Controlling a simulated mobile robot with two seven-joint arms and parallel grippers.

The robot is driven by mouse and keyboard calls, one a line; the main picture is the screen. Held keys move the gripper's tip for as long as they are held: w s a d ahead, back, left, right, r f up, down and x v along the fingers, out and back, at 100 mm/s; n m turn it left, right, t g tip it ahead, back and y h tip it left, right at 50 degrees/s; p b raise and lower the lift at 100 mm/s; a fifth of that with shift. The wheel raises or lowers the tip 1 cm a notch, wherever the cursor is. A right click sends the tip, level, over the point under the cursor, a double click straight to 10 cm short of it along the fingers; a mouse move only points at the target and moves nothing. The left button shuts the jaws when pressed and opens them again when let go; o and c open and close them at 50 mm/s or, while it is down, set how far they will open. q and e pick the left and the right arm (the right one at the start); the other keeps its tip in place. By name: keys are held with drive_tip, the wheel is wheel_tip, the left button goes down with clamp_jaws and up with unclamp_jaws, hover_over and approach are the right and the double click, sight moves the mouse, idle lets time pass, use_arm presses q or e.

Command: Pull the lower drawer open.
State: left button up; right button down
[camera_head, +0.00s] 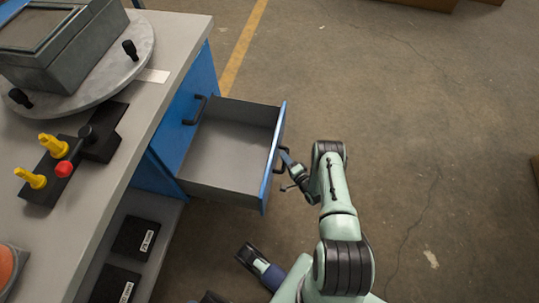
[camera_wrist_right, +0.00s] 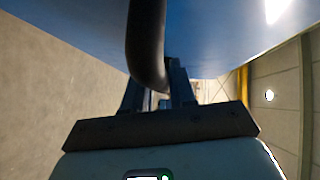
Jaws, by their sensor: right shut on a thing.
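The lower drawer (camera_head: 232,145) stands pulled out from the blue cabinet, its grey inside empty. Its blue front (camera_head: 272,160) faces right, and it also fills the top of the right wrist view (camera_wrist_right: 75,35). My right gripper (camera_head: 287,161) is at the outer side of this front, shut on the dark drawer handle. In the right wrist view the handle (camera_wrist_right: 147,45) is a dark curved bar that runs down between the fingers of my gripper (camera_wrist_right: 160,95). The fingers partly hide its lower end.
The upper drawer's handle (camera_head: 195,110) shows on the closed blue front above. The grey worktop (camera_head: 175,35) carries a round turntable (camera_head: 130,70) and a black fixture with yellow and red knobs (camera_head: 64,169). Black boxes (camera_head: 137,238) lie on a low shelf. The floor at right is clear.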

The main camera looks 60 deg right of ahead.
drive_tip(key=shift+s+d, duration=0.35)
drive_tip(key=shift+s, duration=0.5)
drive_tip(key=shift+s+d, duration=0.3)
drive_tip(key=shift+s, duration=0.55)
drive_tip(key=c, duration=1)
unclamp_jaws()
drive_tip(key=shift+c, duration=0.2)
use_arm(q)
drive_tip(key=shift+g+h, duration=0.3)
drive_tip(key=shift+g, duration=0.4)
drive_tip(key=s+r+p, duration=0.1)
drive_tip(key=s+d+r, duration=0.1)
drive_tip(key=s+d+r+p, duration=0.1)
drive_tip(key=s, duration=0.1)
drive_tip(key=shift+p, duration=0.35)
use_arm(e)
drive_tip(key=v, duration=1.3)
use_arm(q)
drive_tip(key=shift+s, duration=0.15)
use_arm(e)
drive_tip(key=shift+s+a+f, duration=0.1)
drive_tip(key=shift+s+a, duration=0.05)
drive_tip(key=shift+s, duration=0.1)
